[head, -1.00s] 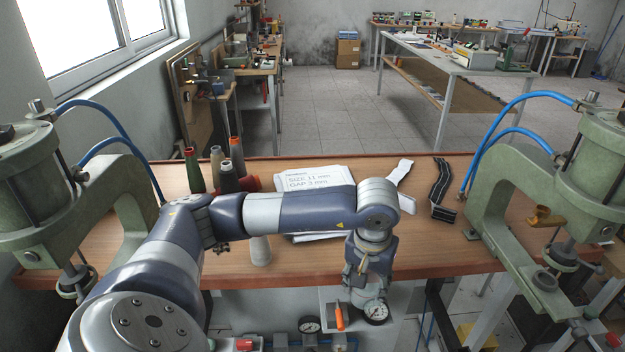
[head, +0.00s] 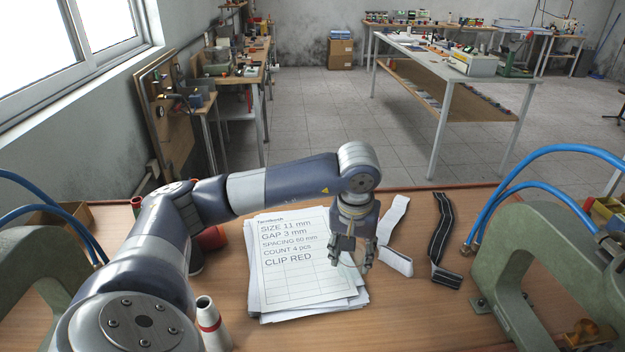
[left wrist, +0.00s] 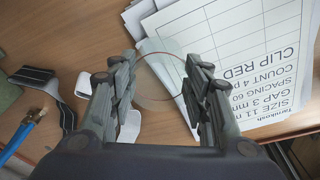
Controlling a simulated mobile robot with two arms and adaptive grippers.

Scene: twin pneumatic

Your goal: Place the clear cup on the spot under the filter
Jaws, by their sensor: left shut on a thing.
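My left gripper (head: 353,258) is above the workbench, at the right edge of a stack of printed papers, fingers pointing down. It is shut on the clear cup (left wrist: 160,80), which shows in the left wrist view as a see-through round shape with a thin reddish rim between the fingers. In the head view the cup is very faint between the fingertips. The gap between cup and bench is hard to judge. The filter and the spot under it are not in view. My right gripper is not in view.
Printed papers (head: 290,275) lie mid-bench. White (head: 394,222) and black (head: 440,235) strips lie right of them. A white cone with a red band (head: 210,325) stands at the front left. Green presses stand left (head: 35,265) and right (head: 515,265), with blue hoses.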

